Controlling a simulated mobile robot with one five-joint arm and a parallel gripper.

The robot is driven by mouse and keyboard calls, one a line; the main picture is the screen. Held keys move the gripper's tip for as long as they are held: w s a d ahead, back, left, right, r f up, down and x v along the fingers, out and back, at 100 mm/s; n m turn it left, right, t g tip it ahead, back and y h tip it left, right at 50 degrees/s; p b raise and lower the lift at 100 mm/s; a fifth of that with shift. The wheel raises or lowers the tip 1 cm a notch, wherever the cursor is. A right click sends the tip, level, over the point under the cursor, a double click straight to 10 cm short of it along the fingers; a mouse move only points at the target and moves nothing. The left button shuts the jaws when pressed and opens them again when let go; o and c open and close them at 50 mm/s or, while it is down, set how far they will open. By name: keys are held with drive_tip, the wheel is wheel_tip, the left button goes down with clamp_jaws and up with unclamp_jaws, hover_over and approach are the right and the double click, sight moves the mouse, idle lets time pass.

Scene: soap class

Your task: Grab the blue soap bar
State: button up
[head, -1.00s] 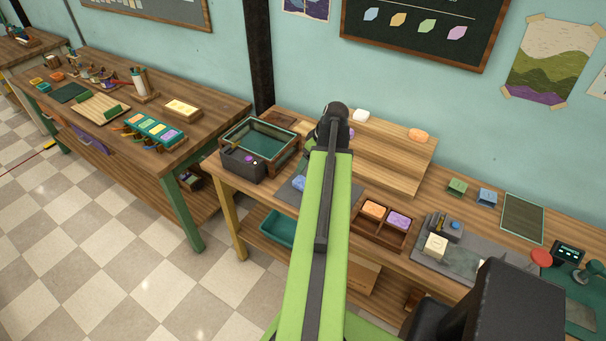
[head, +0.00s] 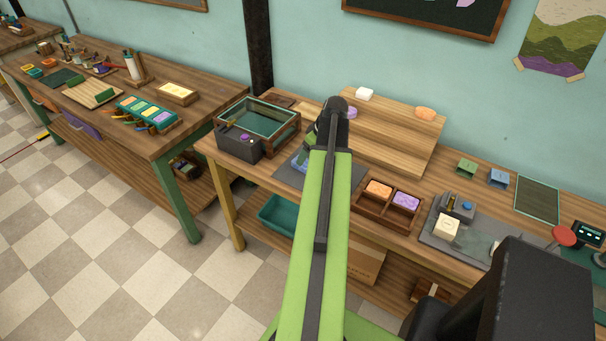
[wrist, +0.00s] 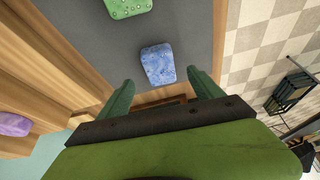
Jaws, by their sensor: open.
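The blue soap bar (wrist: 158,64) lies on a grey mat (wrist: 85,40) in the wrist view, a little beyond my open fingertips and roughly centred between them. My gripper (wrist: 160,88) is open and empty, with one green finger on each side below the bar. In the head view the blue bar (head: 300,164) shows in part beside my arm, on the grey mat left of it. My gripper's end is mostly hidden behind my arm there. A green speckled soap bar (wrist: 128,7) lies on the same mat, beyond the blue one.
A purple soap (wrist: 14,124) lies on the wooden board to the left. In the head view, a dark box and glass-topped wooden tray (head: 262,122) stand left of the mat. A divided wooden tray (head: 386,212) with orange and purple soaps is to the right.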

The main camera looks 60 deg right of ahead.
drive_tip(key=b+x, duration=0.4)
drive_tip(key=x, duration=0.1)
drive_tip(key=shift+w+f+b, duration=0.15)
drive_tip(key=shift+f+b, duration=0.1)
drive_tip(key=shift+b, duration=0.15)
drive_tip(key=shift+r, duration=0.2)
drive_tip(key=c, duration=1.5)
